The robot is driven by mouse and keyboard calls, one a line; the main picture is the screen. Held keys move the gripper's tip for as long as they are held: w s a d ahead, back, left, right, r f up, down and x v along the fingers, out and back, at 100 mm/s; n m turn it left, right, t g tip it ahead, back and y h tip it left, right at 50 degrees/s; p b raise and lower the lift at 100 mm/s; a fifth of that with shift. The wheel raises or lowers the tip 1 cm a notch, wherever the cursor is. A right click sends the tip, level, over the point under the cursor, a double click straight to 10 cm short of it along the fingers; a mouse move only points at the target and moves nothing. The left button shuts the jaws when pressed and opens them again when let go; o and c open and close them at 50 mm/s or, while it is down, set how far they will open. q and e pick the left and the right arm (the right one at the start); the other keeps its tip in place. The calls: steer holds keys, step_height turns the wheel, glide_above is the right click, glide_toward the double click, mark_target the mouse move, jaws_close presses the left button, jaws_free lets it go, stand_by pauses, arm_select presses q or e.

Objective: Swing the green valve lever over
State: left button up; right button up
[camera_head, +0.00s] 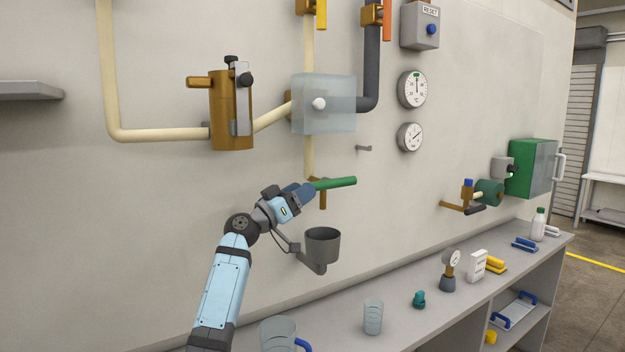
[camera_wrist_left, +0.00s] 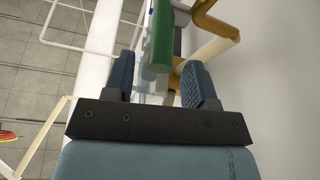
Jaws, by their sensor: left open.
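The green valve lever (camera_head: 337,183) sticks out to the right, nearly level, from a brass valve (camera_head: 323,199) at the lower end of a cream pipe on the wall. My left gripper (camera_head: 306,191) is at the lever's left end in the head view, and its fingers partly overlap the valve there. Contact with either finger is not clear. The right gripper is not in view.
A grey cup-shaped drain (camera_head: 322,247) is on the wall just below the gripper. A clear box (camera_head: 323,104) and a brass filter body (camera_head: 231,110) are on the pipe above. The counter (camera_head: 400,322) below carries a beaker (camera_head: 373,316) and a gauge (camera_head: 450,270).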

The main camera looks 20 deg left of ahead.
mark_target(329, 183)
arm_select(q)
steer(key=shift+p+x, duration=0.35)
steer(key=shift+x, duration=1.65)
jaws_close()
